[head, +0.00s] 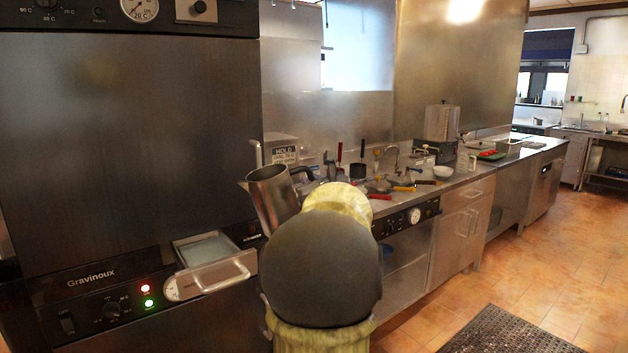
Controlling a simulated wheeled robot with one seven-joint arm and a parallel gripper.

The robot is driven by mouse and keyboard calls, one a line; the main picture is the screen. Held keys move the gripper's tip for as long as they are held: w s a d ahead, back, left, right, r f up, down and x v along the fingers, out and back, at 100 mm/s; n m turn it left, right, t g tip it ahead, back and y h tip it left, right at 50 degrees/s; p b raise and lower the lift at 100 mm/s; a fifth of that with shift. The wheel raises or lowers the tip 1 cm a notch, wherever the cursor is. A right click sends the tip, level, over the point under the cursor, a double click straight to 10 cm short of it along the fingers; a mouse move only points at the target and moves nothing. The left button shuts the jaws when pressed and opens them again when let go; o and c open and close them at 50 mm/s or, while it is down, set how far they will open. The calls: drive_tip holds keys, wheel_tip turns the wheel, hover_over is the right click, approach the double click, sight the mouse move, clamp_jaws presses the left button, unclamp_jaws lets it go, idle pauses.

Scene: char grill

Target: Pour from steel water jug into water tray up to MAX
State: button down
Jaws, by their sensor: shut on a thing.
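The steel water jug (274,202) is just left of my arm, its mouth up and its body leaning a little to the left. Its lower part is hidden behind my arm. No stream of water shows at its mouth. The water tray (212,282) is pulled out like a drawer from the front of the dark oven, below and left of the jug. Its inside looks pale and smooth; I cannot read a MAX mark or tell the water level. My gripper is hidden behind my own arm, so its fingers and its hold on the jug do not show.
The oven panel (95,285) has a knob, a switch, and red and green lights beside the tray. A steel counter (470,182) with several coloured-handled utensils runs behind my arm to the right. A dark floor mat (510,332) lies at lower right; the tiled floor is open.

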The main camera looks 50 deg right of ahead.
drive_tip(key=w+a+f+n+y, duration=0.3)
drive_tip(key=a+f+y, duration=0.1)
drive_tip(key=a+f, duration=1.1)
drive_tip(key=w+a+f+n+t+y, duration=0.1)
drive_tip(key=w+a+f+n+y, duration=0.2)
drive_tip(key=a+f, duration=1.2)
drive_tip(key=w+a+f+n+y, duration=0.3)
drive_tip(key=a+f+y, duration=0.4)
drive_tip(key=a+f, duration=0.9)
drive_tip(key=shift+w+f+t, duration=0.3)
drive_tip(key=shift+w+f, duration=0.25)
drive_tip(key=shift+w, duration=0.1)
drive_tip(key=shift+r, duration=0.1)
drive_tip(key=shift+w+a+r+n, duration=0.15)
drive_tip(key=shift+r+n, duration=0.15)
drive_tip(key=shift+r, duration=0.15)
